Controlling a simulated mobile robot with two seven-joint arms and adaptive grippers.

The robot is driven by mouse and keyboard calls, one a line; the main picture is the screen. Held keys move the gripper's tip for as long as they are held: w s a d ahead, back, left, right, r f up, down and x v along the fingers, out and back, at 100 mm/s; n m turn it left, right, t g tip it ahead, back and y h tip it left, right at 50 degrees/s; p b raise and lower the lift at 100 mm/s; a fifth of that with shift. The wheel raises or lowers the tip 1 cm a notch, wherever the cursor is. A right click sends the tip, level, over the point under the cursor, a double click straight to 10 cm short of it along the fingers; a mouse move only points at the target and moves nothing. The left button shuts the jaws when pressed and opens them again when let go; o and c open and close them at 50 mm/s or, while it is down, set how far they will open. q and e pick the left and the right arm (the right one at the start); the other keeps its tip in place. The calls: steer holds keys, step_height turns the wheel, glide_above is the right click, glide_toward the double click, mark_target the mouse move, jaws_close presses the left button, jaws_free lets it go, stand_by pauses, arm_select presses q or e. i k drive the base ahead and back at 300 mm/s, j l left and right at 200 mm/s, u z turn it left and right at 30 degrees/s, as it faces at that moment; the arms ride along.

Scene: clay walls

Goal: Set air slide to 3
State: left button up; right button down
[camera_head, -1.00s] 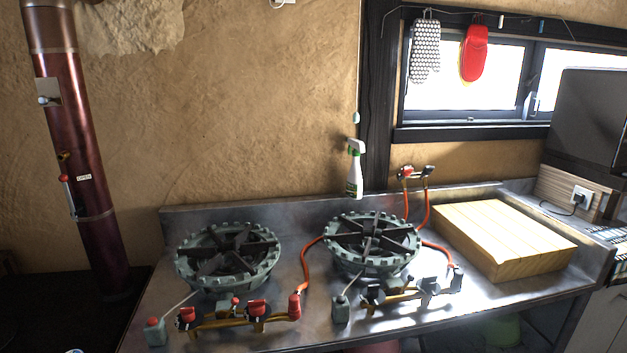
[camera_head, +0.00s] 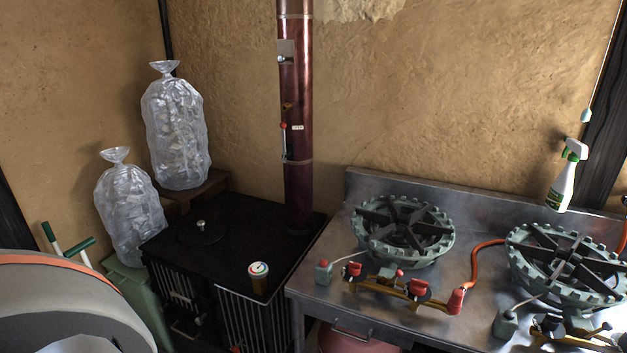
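A black stove (camera_head: 215,262) stands left of the metal counter, with its ribbed front partly in view. A dark red flue pipe (camera_head: 297,190) rises from its back right. On the pipe are a red-tipped lever (camera_head: 284,140) and a small white label (camera_head: 297,127), too small to read now. A small red part (camera_head: 236,349) shows at the bottom edge by the stove front, mostly cut off. I cannot make out a numbered air slide; the lower front is out of frame. Neither of my grippers is in view.
Clear bags (camera_head: 176,130) stand behind and left. A large grey rounded object with an orange band (camera_head: 60,300) fills the lower left. The counter (camera_head: 335,275) carries gas burners (camera_head: 404,232) and a spray bottle (camera_head: 562,185).

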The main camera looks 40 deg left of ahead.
mark_target(162, 308)
steer(key=u, duration=2.3)
steer(key=i+j, duration=0.1)
steer(key=i, duration=0.5)
steer(key=i+j, duration=0.15)
steer(key=i, duration=0.5)
